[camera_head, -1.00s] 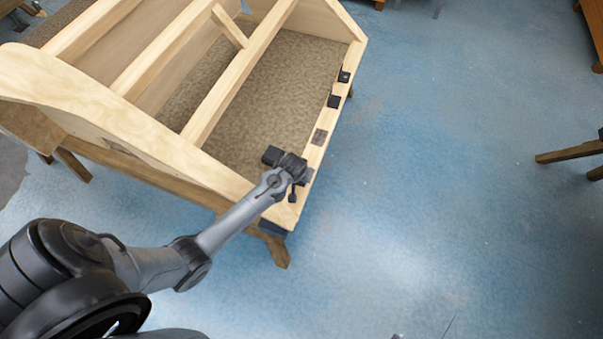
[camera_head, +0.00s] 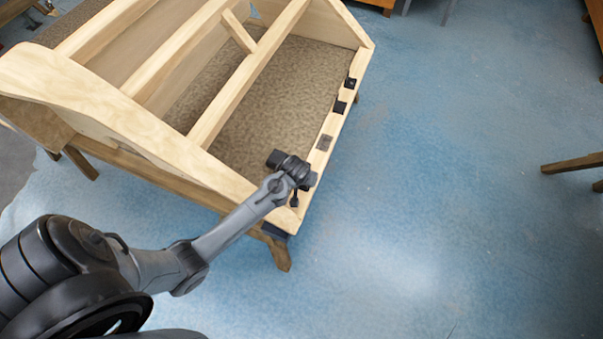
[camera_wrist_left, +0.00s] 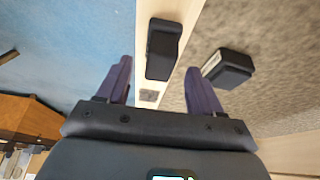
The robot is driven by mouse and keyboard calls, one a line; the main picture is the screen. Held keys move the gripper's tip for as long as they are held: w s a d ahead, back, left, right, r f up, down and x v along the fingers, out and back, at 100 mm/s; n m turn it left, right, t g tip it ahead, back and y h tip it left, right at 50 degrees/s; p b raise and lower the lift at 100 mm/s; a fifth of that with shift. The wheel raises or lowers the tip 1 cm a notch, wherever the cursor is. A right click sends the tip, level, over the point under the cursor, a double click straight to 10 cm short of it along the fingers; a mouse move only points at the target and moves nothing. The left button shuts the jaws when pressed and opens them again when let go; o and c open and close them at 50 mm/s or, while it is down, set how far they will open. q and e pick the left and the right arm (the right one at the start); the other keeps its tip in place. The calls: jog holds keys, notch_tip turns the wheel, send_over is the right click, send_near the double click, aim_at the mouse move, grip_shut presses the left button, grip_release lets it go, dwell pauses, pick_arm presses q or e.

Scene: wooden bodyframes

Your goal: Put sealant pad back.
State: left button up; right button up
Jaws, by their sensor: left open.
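My left gripper (camera_wrist_left: 160,82) is open above the frame's right-hand rail, its two dark fingers apart with nothing held. In the left wrist view a black block (camera_wrist_left: 163,50) lies on the pale wooden rail beyond the fingertips. A flat grey square patch (camera_wrist_left: 149,95) is on the rail between the fingers; it also shows in the head view (camera_head: 324,142). A second black block (camera_wrist_left: 234,68) with a pale side is on the brown panel beside the rail. I cannot tell which is the sealant pad. In the head view my left wrist (camera_head: 292,172) partly hides this area.
Two more black blocks, one (camera_head: 350,83) behind the other (camera_head: 340,106), sit farther along the rail. The wooden bodyframe (camera_head: 235,105) has beams and a raised side panel left of my gripper. Blue floor (camera_head: 460,210) is open on the right. Wooden legs (camera_head: 572,163) show at the right edge.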

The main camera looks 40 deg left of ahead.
pick_arm(q)
jog(key=p+v, duration=0.2)
jog(key=v, duration=0.6)
jog(key=s+d+r+m+h, duration=0.1)
jog(key=s+d+r+m, duration=0.2)
jog(key=s, duration=0.6)
jog(key=s+d+r+m, duration=0.3)
jog(key=s+d+r, duration=0.2)
jog(key=s, duration=0.5)
jog(key=shift+d+r+g+h, duration=0.3)
jog(key=shift+r+h, duration=0.1)
jog(key=shift+r, duration=0.35)
notch_tip(320, 180, up, 25)
jog(key=p, duration=2.4)
jog(key=shift+f, duration=0.2)
jog(key=shift+f, duration=0.1)
